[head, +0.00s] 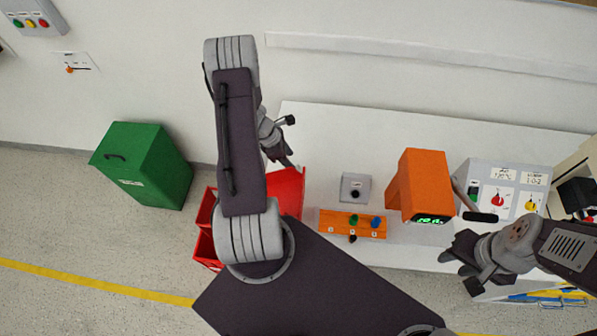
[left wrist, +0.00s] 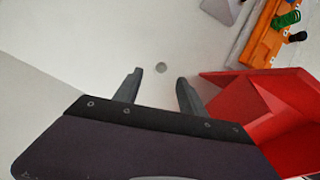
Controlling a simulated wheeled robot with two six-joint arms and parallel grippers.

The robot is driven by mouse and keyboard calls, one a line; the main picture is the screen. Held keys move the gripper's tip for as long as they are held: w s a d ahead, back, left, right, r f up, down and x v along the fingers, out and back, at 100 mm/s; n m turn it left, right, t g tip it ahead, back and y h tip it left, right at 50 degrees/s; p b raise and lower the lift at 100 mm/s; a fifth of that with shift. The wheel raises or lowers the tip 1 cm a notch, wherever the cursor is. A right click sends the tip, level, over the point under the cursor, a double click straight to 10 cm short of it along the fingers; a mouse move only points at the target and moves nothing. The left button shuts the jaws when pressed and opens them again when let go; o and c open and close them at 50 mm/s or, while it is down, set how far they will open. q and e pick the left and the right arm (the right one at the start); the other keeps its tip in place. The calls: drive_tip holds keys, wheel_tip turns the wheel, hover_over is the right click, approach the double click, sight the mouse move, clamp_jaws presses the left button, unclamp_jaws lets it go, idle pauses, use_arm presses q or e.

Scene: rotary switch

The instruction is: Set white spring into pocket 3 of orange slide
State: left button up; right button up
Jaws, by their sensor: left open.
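The orange slide (head: 326,226) lies on the white table and holds a green, a blue and a black piece; its white pocket labels are too small to read. It also shows at the top right of the left wrist view (left wrist: 262,42). My left gripper (head: 287,160) is beside the red bin, left of the slide. In the left wrist view its fingers (left wrist: 157,92) are apart and empty. A small grey round thing (left wrist: 161,67) lies just beyond the fingertips; I cannot tell if it is the white spring. My right gripper (head: 458,256) hangs at the table's front right; its finger gap is unclear.
A red bin (head: 289,187) stands close to my left gripper, and shows in the left wrist view (left wrist: 250,110). A grey box with a black knob (head: 355,187) stands behind the slide. An orange device (head: 424,180) and a switch panel (head: 507,188) stand to the right.

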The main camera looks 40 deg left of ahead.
sight(298, 167)
use_arm(q)
drive_tip(key=shift+d+f, duration=0.3)
drive_tip(key=shift+f, duration=0.55)
drive_tip(key=x, duration=0.5)
drive_tip(key=shift+w+d+p, duration=0.25)
drive_tip(key=shift+w+p, duration=0.15)
clamp_jaws()
